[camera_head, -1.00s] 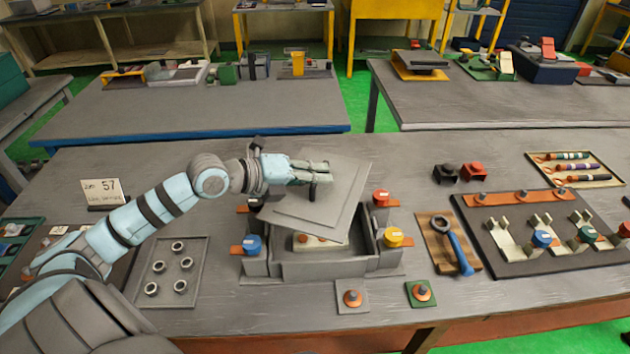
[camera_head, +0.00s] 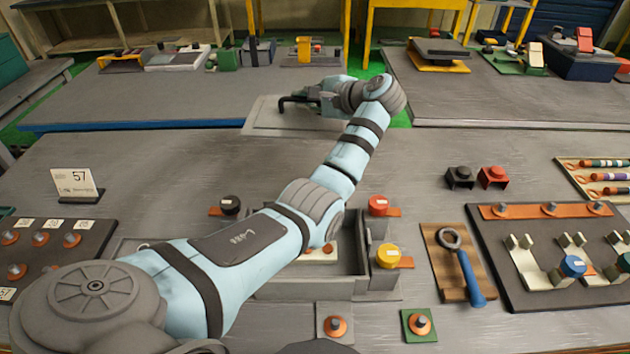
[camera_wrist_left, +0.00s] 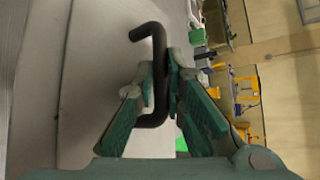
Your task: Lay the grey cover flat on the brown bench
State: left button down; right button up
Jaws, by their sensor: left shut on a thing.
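The grey cover (camera_head: 265,127) is a flat plate with a dark bent handle (camera_head: 289,101). It is in the air at the far edge of the near bench (camera_head: 150,155), overlapping the gap and the far bench behind in the head view. My left gripper (camera_head: 308,97) is shut on the handle. In the left wrist view the fingers (camera_wrist_left: 160,85) close on the dark handle (camera_wrist_left: 150,32), with the cover (camera_wrist_left: 95,70) beside it. The open grey box (camera_head: 350,262) stands on the near bench, partly hidden by my arm. My right gripper is not in view.
Yellow (camera_head: 388,254) and red (camera_head: 378,205) capped clamps stand at the box's right side. A blue-handled tool (camera_head: 468,275) on a wooden board and a dark fixture board (camera_head: 515,280) lie to the right.

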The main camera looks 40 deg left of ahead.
aim_at(309, 127)
pick_arm(q)
jog(key=shift+w+d+r+n+g, duration=0.1)
jog(key=shift+d+r+n+g, duration=0.25)
jog(key=shift+d+r, duration=0.4)
jog(key=shift+d, duration=0.1)
jog(key=f, duration=0.5)
jog(key=s+f+b, duration=0.1)
jog(key=f, duration=0.1)
jog(key=shift+f, duration=0.4)
notch_tip(309, 127, down, 11)
jog(key=b, duration=0.3)
jog(key=shift+w+f, duration=0.1)
jog(key=shift+f, duration=0.05)
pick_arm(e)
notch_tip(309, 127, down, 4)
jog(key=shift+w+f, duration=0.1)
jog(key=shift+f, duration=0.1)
pick_arm(q)
jog(key=shift+f+b, duration=0.5)
jog(key=shift+b, duration=0.2)
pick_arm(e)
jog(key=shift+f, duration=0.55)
pick_arm(q)
jog(key=c, duration=1.7)
grip_release()
jog(key=shift+o, duration=0.2)
